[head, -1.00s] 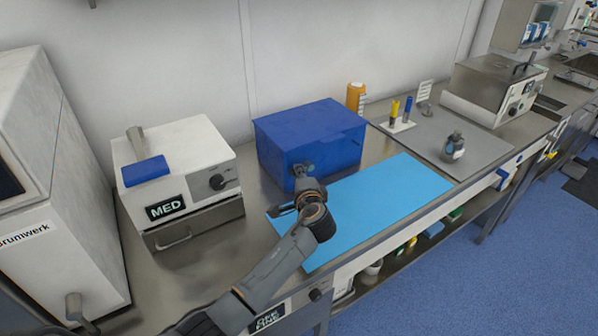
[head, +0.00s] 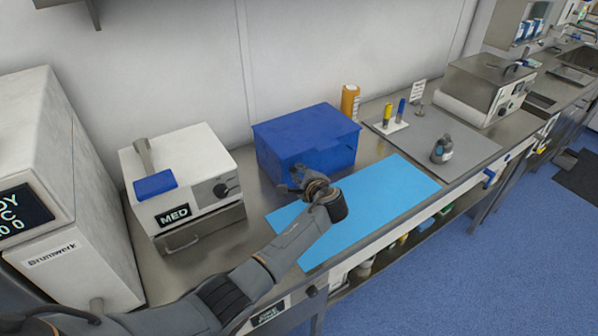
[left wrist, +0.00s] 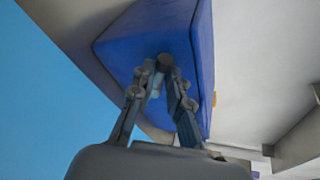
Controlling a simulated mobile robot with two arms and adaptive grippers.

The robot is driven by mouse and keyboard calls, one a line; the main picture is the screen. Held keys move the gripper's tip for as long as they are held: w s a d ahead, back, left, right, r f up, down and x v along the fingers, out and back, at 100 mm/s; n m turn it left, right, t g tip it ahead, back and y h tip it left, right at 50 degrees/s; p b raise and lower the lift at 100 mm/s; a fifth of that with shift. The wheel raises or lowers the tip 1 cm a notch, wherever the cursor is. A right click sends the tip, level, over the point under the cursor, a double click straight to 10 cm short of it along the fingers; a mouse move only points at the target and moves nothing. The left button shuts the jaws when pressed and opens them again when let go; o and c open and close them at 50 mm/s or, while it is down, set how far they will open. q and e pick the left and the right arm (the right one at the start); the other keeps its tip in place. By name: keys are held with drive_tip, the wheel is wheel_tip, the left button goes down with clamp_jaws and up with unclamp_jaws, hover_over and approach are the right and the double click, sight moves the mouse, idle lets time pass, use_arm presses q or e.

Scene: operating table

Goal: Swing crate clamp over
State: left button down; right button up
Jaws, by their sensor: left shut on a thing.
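The blue crate (head: 305,138) stands closed on the steel bench, behind the light blue mat (head: 385,200). In the left wrist view the crate (left wrist: 150,35) fills the upper middle. Its clamp (left wrist: 163,62) shows as a small dark knob on the crate's front, between the fingertips. My left gripper (head: 298,180) is at the crate's front face; in the left wrist view its fingers (left wrist: 160,80) are closed in around the clamp. In the head view the gripper mostly hides the clamp. My right gripper is in neither view.
A white MED device (head: 185,185) with a blue-ended handle stands left of the crate. An orange bottle (head: 349,101) stands behind the crate's right end.

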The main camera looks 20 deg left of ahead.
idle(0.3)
use_arm(q)
drive_tip(key=c, duration=1.3)
unclamp_jaws()
drive_tip(key=v, duration=1.2)
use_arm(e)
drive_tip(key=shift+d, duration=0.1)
